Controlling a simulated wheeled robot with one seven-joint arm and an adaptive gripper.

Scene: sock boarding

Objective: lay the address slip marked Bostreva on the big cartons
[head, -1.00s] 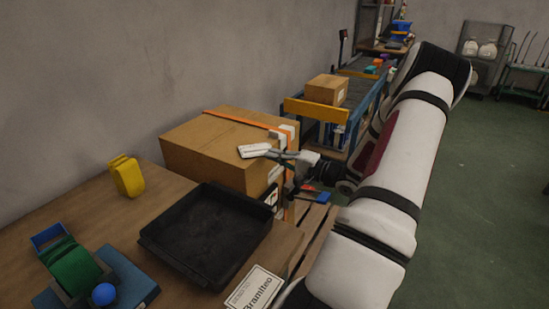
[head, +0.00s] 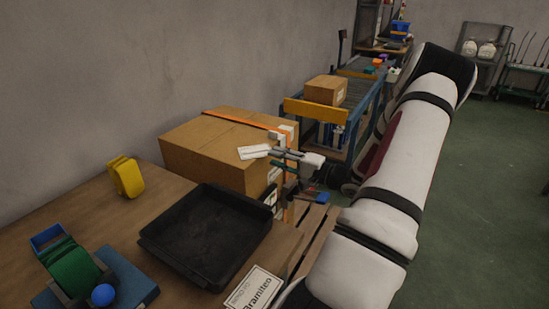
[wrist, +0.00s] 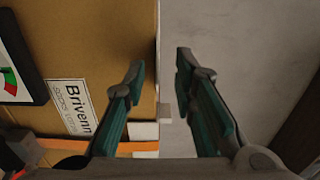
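A big brown carton (head: 205,150) with an orange strap stands beyond the bench in the head view. A white slip (head: 253,152) lies at the near right edge of its top; its marking is too small to read. My gripper (head: 272,153) is just right of the slip, at the carton's edge. In the wrist view its two fingers (wrist: 160,75) are apart with nothing seen between them. There the carton's side (wrist: 110,40) carries a label reading "Brivenn" (wrist: 70,105). Another slip, reading "Bramiteo" (head: 256,288), lies on the bench's front edge.
The bench (head: 100,215) holds an empty black tray (head: 205,238), a yellow object (head: 126,177) and a green tape roll on a blue dispenser (head: 68,265). Wooden slats (head: 308,232) lie beside the carton. A conveyor with a small carton (head: 326,90) stands behind.

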